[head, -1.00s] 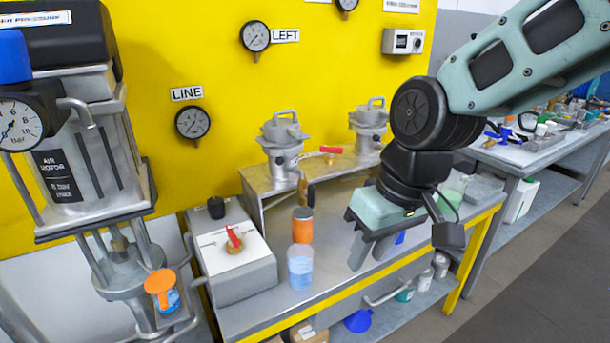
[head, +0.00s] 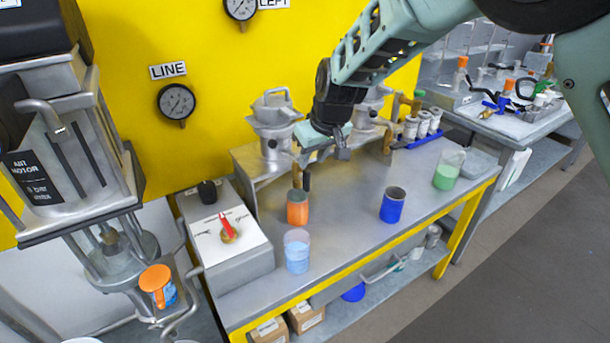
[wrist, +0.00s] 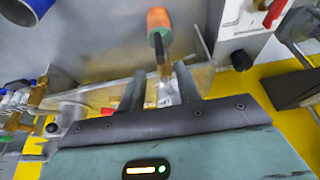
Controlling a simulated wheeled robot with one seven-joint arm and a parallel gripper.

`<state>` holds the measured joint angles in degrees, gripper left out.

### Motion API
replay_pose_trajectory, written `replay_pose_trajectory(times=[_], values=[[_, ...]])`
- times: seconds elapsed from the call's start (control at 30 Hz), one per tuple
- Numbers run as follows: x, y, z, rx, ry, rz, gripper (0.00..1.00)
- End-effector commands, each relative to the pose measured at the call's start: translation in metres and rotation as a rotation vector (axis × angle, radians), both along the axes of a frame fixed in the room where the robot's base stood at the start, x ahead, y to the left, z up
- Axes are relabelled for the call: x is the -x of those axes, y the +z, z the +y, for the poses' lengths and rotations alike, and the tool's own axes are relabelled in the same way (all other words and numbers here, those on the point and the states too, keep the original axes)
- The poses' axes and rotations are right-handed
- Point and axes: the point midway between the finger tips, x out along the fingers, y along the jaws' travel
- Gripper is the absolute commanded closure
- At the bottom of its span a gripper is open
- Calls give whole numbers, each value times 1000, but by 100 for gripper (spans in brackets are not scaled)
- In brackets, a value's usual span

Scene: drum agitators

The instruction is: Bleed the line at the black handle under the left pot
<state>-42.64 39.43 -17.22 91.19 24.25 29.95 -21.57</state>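The left pot (head: 273,112) is a grey metal vessel on a metal stand at the back of the bench. A black handle (head: 306,181) hangs by a brass valve under it, above an orange cup (head: 297,208). In the wrist view the black handle (wrist: 160,46) points toward the orange cup (wrist: 158,19). My gripper (head: 324,152) is in front of the pots, close to the handle. In the wrist view its two fingers (wrist: 159,76) are apart, with the handle and valve seen between them. I cannot tell whether either finger touches them.
A clear cup of blue liquid (head: 296,252), a blue cup (head: 391,206) and a cup of green liquid (head: 447,170) stand on the bench. A grey box with a red lever (head: 227,227) is at left. The LINE gauge (head: 176,102) hangs on the yellow wall. The bench's front middle is clear.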

Motion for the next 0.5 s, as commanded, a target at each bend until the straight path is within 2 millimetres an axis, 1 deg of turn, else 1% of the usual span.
replay_pose_trajectory(times=[0.03, 0.1, 0.3, 0.4, 0.5], values=[[-3, -10, 2, 3, 1, 4, 66], [-8, -23, 6, 2, 0, 2, 66], [-19, -58, 13, 2, 0, 3, 66], [-24, -71, 16, 1, 1, 1, 66], [-27, -79, 18, 1, 0, 1, 66]])
